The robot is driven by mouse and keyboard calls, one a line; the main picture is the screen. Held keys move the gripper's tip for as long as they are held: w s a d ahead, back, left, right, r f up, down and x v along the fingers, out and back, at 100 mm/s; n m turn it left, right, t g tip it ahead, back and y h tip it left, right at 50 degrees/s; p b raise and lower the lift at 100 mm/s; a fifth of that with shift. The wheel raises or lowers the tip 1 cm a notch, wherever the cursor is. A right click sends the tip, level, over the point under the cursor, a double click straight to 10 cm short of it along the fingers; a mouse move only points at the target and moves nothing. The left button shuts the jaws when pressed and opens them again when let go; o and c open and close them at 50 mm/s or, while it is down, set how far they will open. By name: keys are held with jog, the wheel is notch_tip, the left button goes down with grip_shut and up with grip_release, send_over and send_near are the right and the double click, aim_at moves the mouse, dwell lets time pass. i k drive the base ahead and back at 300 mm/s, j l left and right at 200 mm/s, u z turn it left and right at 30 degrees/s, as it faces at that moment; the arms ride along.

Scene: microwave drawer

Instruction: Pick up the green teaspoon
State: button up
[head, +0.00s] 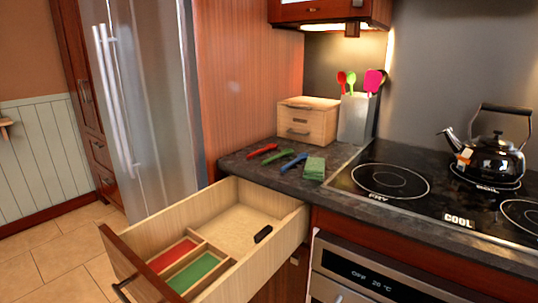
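A small slim green utensil (278,156) lies flat on the dark counter, between a red one (262,150) and a blue one (294,161). It is too small to tell whether it is a teaspoon. A green-headed spoon-like utensil (351,78) also stands upright in the grey holder (356,118) at the back of the counter; its lower part is hidden inside. My gripper is not in view.
An open wooden drawer (283,244) juts out below the counter, with red (172,255) and green (194,272) compartments and a black object (263,234). A green folded cloth or sponge (314,168), wooden box (307,120), stove (420,190) and kettle (494,158) stand nearby.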

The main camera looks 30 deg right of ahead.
aim_at(285, 151)
jog(key=i+j+z, duration=0.1)
jog(key=j, duration=0.25)
jog(key=i+j, duration=0.25)
jog(key=i+j+z, duration=0.15)
jog(key=j, duration=0.25)
jog(key=i+j+z, duration=0.1)
jog(key=j, duration=0.3)
jog(key=i+j, duration=0.25)
jog(key=i+j+z, duration=0.15)
jog(key=j, duration=0.35)
jog(key=i+j, duration=0.15)
jog(key=j, duration=0.25)
jog(key=l+z, duration=0.05)
